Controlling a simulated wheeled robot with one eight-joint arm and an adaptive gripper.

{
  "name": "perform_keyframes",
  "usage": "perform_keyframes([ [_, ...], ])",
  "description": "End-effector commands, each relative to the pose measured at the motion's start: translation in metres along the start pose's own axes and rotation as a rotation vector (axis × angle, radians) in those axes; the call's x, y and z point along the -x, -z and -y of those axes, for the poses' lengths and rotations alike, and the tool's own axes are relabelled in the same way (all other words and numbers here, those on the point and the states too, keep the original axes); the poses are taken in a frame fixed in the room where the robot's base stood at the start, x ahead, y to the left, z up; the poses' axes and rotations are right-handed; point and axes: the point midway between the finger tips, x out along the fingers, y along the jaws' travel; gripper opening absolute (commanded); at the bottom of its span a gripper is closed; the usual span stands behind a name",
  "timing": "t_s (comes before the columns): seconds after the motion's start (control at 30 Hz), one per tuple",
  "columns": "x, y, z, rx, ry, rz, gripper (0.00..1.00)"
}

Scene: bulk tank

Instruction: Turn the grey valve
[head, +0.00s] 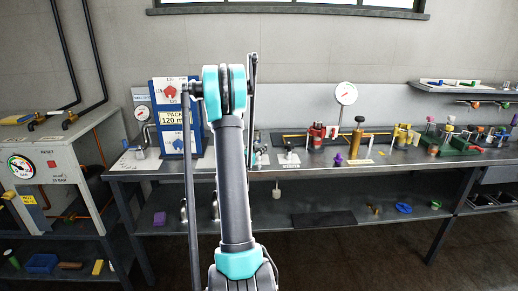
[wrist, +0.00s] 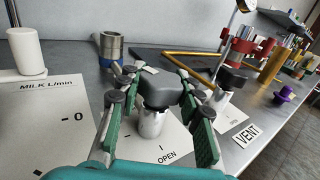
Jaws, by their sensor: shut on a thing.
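The grey valve has a dark grey block handle (wrist: 162,93) on a pale metal stem, standing over a white plate (wrist: 166,157) marked OPEN in the wrist view. My gripper (wrist: 154,72) has its green-padded fingers on either side of the handle and is shut on it. How firmly the pads touch along their length is hard to see. In the head view my own arm hides the gripper and most of this valve.
A similar dark-handled valve (wrist: 234,80) stands close to the right, near a VENT label (wrist: 247,134). A white cylinder (wrist: 25,50) and a metal cup-like fitting (wrist: 111,46) stand to the left. The bench (head: 345,170) carries a dial gauge (head: 346,93) and red fittings (head: 316,133).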

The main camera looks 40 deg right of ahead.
Motion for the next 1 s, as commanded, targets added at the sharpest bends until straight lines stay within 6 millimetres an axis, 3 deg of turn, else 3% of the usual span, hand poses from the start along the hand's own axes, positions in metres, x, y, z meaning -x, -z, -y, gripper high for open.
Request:
perform_keyframes([
  [1.0, -0.0009, 0.0005, 0.0015, 0.0, -0.958, 0.0, 0.06],
])
